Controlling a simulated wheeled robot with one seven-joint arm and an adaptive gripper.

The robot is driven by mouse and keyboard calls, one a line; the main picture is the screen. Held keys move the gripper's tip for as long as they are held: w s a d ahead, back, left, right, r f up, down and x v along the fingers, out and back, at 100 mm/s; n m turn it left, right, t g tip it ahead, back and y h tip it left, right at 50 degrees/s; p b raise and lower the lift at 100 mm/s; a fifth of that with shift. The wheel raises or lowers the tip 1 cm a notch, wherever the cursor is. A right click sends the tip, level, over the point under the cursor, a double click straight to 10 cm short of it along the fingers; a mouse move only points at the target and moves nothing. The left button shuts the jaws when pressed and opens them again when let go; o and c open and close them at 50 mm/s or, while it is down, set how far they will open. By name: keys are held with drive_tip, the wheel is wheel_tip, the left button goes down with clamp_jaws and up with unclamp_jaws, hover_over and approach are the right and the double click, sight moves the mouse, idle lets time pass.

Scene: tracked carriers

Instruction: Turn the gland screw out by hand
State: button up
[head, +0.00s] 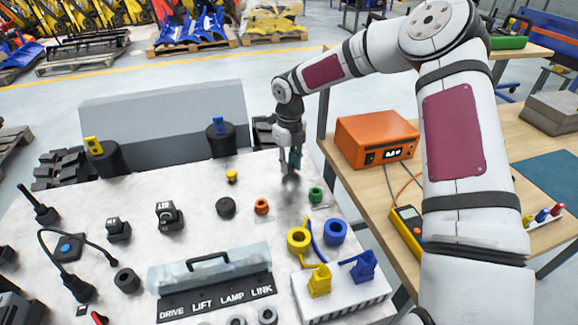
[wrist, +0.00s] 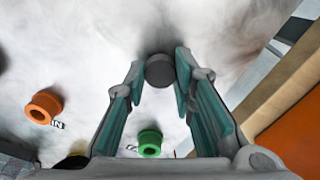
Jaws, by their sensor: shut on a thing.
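My gripper (head: 290,168) points down at the back right part of the white panel (head: 185,185). In the wrist view its two teal-padded fingers (wrist: 160,66) are shut on a dark grey round head, which I take for the gland screw (wrist: 159,74). The fingertips stand on either side of it. In the head view the fingers largely cover it, and only a grey blur shows below them. I cannot tell how far it stands out of the panel.
A green ring fitting (head: 316,194) and an orange one (head: 261,206) stand close by on the panel. Yellow (head: 299,238) and blue (head: 335,231) rings are nearer. A clear-covered, labelled strip (head: 215,290) lies in front. An orange box (head: 376,138) sits on the wooden bench at right.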

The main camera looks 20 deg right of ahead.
drive_tip(key=shift+s+f+n, duration=0.15)
drive_tip(key=shift+f+n, duration=0.1)
drive_tip(key=shift+n, duration=0.25)
drive_tip(key=shift+a+f+n+b, duration=0.15)
drive_tip(key=shift+f+n+b, duration=0.2)
drive_tip(key=shift+b, duration=0.6)
drive_tip(key=shift+r+n+b, duration=0.25)
drive_tip(key=shift+b, duration=0.3)
drive_tip(key=shift+r, duration=0.25)
drive_tip(key=o, duration=0.9)
drive_tip(key=shift+o, duration=0.2)
